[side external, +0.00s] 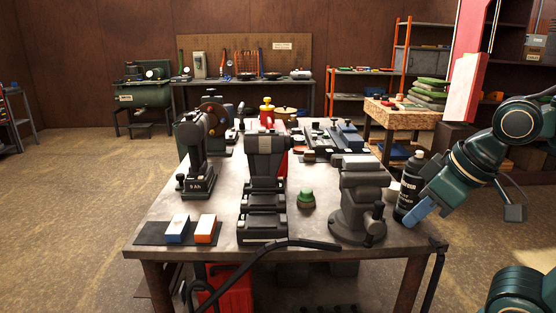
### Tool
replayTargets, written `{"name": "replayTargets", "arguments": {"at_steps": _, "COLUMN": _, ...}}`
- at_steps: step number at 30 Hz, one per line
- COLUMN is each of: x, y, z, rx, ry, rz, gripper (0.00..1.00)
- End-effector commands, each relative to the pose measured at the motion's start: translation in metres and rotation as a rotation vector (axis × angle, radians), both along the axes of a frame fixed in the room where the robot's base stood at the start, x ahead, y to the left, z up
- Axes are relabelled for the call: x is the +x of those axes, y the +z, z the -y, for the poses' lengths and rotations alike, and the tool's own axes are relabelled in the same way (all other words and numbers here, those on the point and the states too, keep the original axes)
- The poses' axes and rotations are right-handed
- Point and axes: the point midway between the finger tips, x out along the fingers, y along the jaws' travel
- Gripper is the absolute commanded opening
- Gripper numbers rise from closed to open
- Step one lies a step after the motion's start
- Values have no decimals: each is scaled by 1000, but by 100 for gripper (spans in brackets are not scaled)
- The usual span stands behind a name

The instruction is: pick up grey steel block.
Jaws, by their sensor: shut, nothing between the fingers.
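My gripper (413,218) hangs at the right end of the workbench, just in front of a dark bottle, pointing down and left. It is shut with nothing held. I cannot pick out the grey steel block with certainty among the several grey metal things on the bench. A grey vise (362,195) stands at the front right, left of my gripper. A dark grey machine (266,185) stands at the middle of the bench.
The workbench (190,252) is crowded. A black bottle (407,192) stands by my gripper. A green-topped object (306,198) sits between machine and vise. A blue-white block (178,228) and an orange-white block (206,229) lie on a dark mat. A black bar crosses the front edge.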

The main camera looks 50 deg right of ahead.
Motion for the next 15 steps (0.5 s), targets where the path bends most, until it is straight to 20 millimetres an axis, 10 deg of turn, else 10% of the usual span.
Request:
{"name": "replayTargets", "arguments": {"at_steps": 8, "x": 0, "y": 0, "z": 0, "rx": 0, "ry": 0, "rz": 0, "gripper": 2}}
{"name": "replayTargets", "arguments": {"at_steps": 15, "x": 0, "y": 0, "z": 0, "rx": 0, "ry": 0, "rz": 0, "gripper": 49}}
